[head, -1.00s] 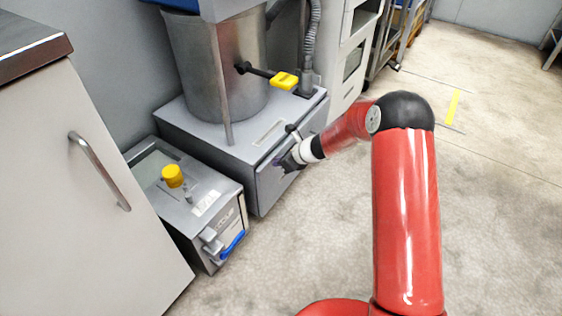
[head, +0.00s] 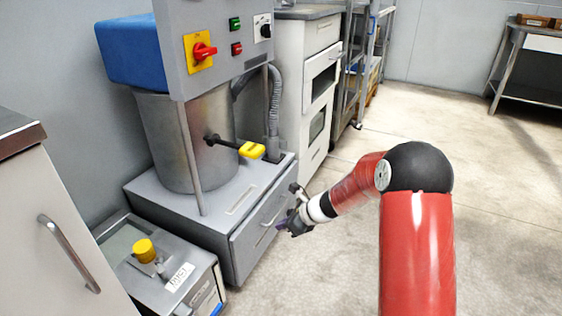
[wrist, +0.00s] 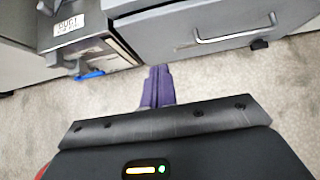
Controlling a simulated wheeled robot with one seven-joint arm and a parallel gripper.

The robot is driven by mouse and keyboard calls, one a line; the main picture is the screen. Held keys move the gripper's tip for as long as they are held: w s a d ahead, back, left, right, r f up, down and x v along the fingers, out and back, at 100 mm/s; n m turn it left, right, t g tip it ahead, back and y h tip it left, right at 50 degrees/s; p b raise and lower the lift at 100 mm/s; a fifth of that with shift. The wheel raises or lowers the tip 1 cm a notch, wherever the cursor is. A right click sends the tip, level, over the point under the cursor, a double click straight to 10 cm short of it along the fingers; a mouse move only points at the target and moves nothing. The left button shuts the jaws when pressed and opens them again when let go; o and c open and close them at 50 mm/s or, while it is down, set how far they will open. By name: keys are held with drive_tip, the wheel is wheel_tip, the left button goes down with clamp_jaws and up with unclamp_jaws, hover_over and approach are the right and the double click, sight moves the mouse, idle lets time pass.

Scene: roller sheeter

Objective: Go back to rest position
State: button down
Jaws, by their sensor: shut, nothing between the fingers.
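My gripper (head: 284,224) is at the end of my red arm in the head view, in front of the grey drawer front (head: 250,240) of the roller sheeter's base. In the wrist view my gripper (wrist: 158,72) shows its purple fingers closed together with nothing between them. They point over the bare floor, apart from the drawer handle (wrist: 235,38). The roller sheeter (head: 185,130) stands behind, with a metal drum, a yellow-ended lever (head: 252,150) and a panel with a red switch (head: 203,51).
A grey box with a yellow knob (head: 144,249) stands left of the base; its label (wrist: 68,27) shows in the wrist view. A white cabinet (head: 50,225) is at the near left. A shelf rack (head: 365,70) and a table (head: 530,55) stand farther back. The floor at right is clear.

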drive_tip(key=s+d+r+n+h+p, duration=0.1)
drive_tip(key=s+d+r+n, duration=0.1)
drive_tip(key=s+r+n, duration=0.6)
drive_tip(key=s+d+r+n+h, duration=0.2)
drive_tip(key=s+d+r+n, duration=0.15)
drive_tip(key=s+r, duration=0.45)
drive_tip(key=s+d+r+n+h, duration=0.1)
drive_tip(key=s+d+r+n, duration=0.2)
drive_tip(key=s, duration=0.3)
drive_tip(key=s+d+r+n+t+h+p, duration=0.1)
drive_tip(key=s+d+r+n+h, duration=0.1)
drive_tip(key=s, duration=0.4)
drive_tip(key=s+d+r+n+h, duration=0.2)
drive_tip(key=s+d+r+n, duration=0.2)
drive_tip(key=s+d+n, duration=0.1)
drive_tip(key=shift+s+d+r+n+t, duration=0.15)
drive_tip(key=shift+s+d+n+t, duration=0.2)
drive_tip(key=shift+n, duration=0.5)
